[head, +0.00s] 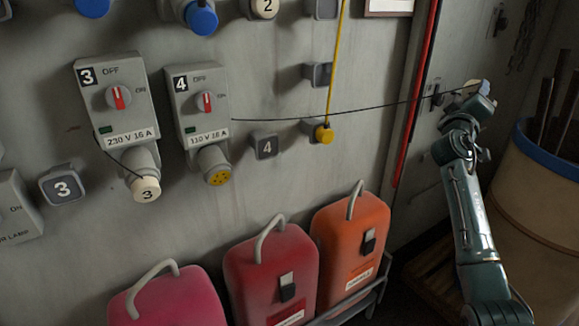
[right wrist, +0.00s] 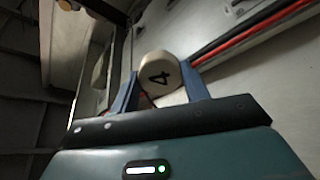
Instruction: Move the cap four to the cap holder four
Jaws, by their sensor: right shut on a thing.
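Cap four, cream with a black 4, shows in the right wrist view (right wrist: 160,76). My right gripper (head: 480,90) is shut on it, with a blue finger on each side of it in the right wrist view (right wrist: 160,88). In the head view the gripper is at the upper right, well to the right of the holder. A thin dark cord runs from beside socket box four (head: 198,100) to the gripper. Cap holder four (head: 266,147), a dark grey block marked 4, is empty-looking on the wall. The yellow socket (head: 218,177) under box four is uncovered. My left gripper is not in view.
Socket box three (head: 110,100) has its cap (head: 147,189) on. Holder three (head: 63,185) is beside it. A yellow cord hangs to a yellow plug (head: 324,134) right of holder four. Red and orange canisters (head: 350,240) stand below. A bin (head: 530,200) is at right.

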